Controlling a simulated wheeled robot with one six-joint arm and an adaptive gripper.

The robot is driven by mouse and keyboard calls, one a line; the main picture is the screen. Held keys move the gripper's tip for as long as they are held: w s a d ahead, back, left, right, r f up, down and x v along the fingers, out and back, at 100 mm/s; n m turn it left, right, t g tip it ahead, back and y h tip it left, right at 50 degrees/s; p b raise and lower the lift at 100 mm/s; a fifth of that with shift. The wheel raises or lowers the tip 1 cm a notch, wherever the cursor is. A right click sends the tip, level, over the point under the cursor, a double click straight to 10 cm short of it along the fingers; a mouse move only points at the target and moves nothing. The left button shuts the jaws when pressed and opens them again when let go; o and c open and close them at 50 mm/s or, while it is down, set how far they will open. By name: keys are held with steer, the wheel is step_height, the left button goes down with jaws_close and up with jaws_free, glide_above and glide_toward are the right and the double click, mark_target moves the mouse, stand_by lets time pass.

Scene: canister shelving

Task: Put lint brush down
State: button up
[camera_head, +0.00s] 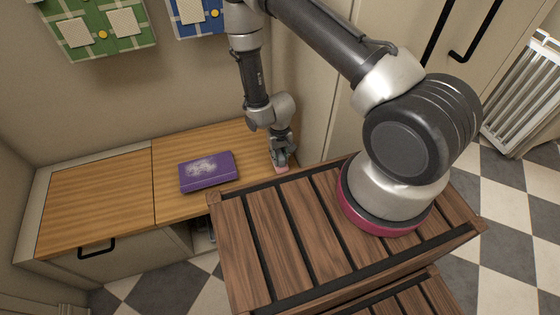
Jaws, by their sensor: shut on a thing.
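My gripper (282,160) points down over the right end of the wooden counter, beside the tall cabinet. It is shut on a small pinkish thing, which I take to be the lint brush (281,169). Only a little of the brush shows below the fingers, and I cannot tell whether it touches the counter. A purple box (208,180) with pale fuzz on its top lies on the counter to the left of my gripper, apart from it.
The wooden counter (98,200) is bare on its left half. A slatted wooden stand (290,235) fills the front middle. A tall cabinet (313,85) rises right of the counter. Green and blue panels (100,45) hang on the wall. A white radiator (525,95) stands far right.

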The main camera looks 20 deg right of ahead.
mark_target(279, 152)
steer(key=shift+f, duration=1.45)
steer(key=o, duration=1)
steer(key=shift+f, duration=0.15)
step_height(279, 152, up, 12)
steer(key=shift+r, duration=0.15)
